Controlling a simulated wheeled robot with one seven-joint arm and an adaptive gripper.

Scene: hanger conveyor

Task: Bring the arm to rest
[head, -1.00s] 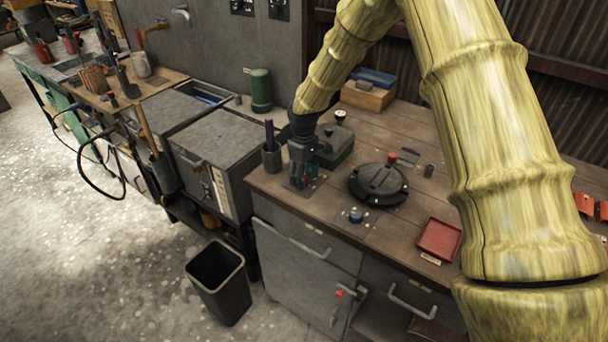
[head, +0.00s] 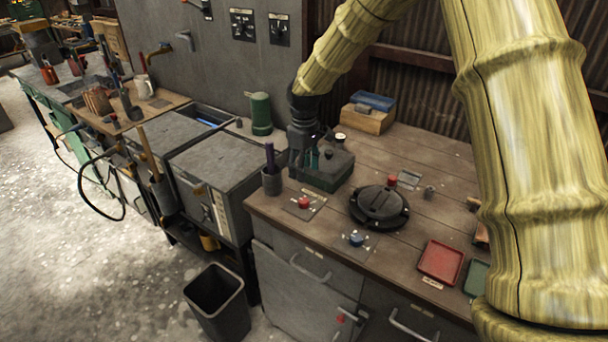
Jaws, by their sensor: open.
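My gripper (head: 304,164) points down over the left part of the wooden workbench (head: 340,228), at the end of my yellow arm. It is open, with nothing seen between its dark fingers. It is in front of a dark green box (head: 328,173), which it partly covers. A small plate with a red button (head: 304,203) lies on the bench just below and in front of the gripper, apart from it. The exact gap between the fingertips and the box is hard to judge.
A round black lidded device (head: 379,206), a blue knob on a plate (head: 356,240) and a red tray (head: 440,262) stand to the right. A pen cup (head: 271,181) is close left. A wooden box (head: 367,118) stands behind. A bin (head: 215,300) is on the floor.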

